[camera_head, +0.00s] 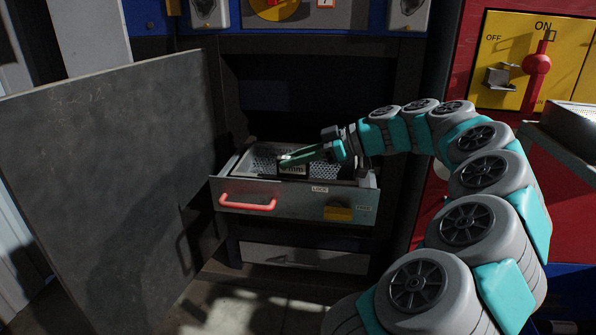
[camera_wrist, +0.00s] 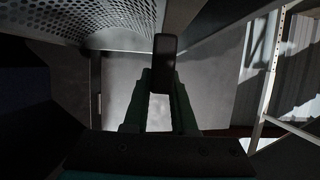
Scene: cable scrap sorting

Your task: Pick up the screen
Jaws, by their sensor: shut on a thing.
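The screen (camera_head: 262,161) is a perforated metal tray in the open drawer of the machine. It has a dark front tab marked in mm (camera_head: 293,169); the number is hard to read. My gripper (camera_head: 291,159) reaches in from the right, its green fingers at this tab. In the wrist view, my gripper (camera_wrist: 164,88) is shut on a dark upright piece (camera_wrist: 165,58), the screen's tab, between its fingertips. The perforated sheet (camera_wrist: 75,18) shows at the upper left there. I cannot tell whether the screen rests in the drawer or is slightly raised.
The drawer front (camera_head: 300,198) has a red handle (camera_head: 248,203) and a yellow patch. A large grey door (camera_head: 100,190) stands open at the left. A red panel with a yellow ON/OFF switch plate (camera_head: 500,40) and a metal tray (camera_head: 575,128) are at the right.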

